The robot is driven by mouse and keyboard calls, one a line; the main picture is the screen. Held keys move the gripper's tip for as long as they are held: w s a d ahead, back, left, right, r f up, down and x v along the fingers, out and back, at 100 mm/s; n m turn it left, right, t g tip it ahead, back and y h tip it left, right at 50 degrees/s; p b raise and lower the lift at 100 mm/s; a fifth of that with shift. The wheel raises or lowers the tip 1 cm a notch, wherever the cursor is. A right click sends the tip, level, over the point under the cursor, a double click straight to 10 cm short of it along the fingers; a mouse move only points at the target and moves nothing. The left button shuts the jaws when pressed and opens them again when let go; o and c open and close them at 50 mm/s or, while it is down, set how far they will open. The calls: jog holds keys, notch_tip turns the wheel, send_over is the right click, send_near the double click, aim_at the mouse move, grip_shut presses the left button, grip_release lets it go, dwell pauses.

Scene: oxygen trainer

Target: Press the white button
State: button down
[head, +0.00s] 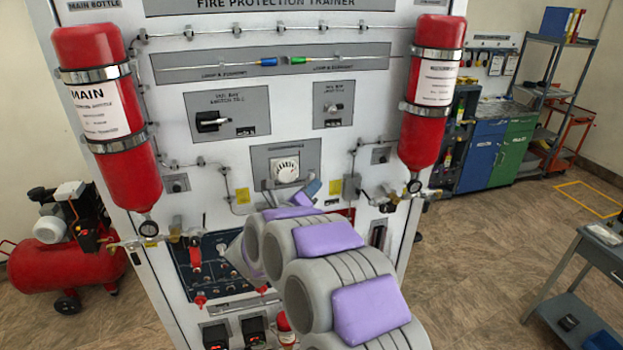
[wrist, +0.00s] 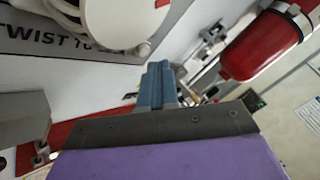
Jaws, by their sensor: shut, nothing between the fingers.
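The white button (head: 286,171) is a round white piece on a grey plate (head: 257,160) at the middle of the trainer panel. In the wrist view a large white round piece (wrist: 125,15), cut off by the top edge, stands out from a grey plate lettered "TWIST TO". My gripper (head: 312,188) is just below and right of the button in the head view, partly hidden behind my arm. In the wrist view my gripper's blue fingers (wrist: 155,85) are together and empty, below and right of the white piece. A gap shows between them in the picture; depth is unclear.
Red bottles flank the panel, left (head: 105,170) and right (head: 420,125); the right one also shows in the wrist view (wrist: 262,45). Small valves and pipes line the panel. A red compressor (head: 65,255) stands left, a grey cart (head: 590,265) right. Open floor lies between panel and cart.

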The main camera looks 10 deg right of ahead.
jog(key=shift+w+b, duration=0.7)
jog(key=shift+b, duration=0.05)
dwell(0.8)
jog(key=shift+s, duration=0.15)
dwell(0.3)
jog(key=shift+s+b, duration=0.6)
jog(key=shift+b, duration=0.25)
jog(key=s+b, duration=0.2)
jog(key=s, duration=0.1)
jog(key=s+b, duration=0.1)
jog(key=s, duration=0.1)
jog(key=shift+d+r, duration=0.1)
jog(key=shift+d, duration=0.2)
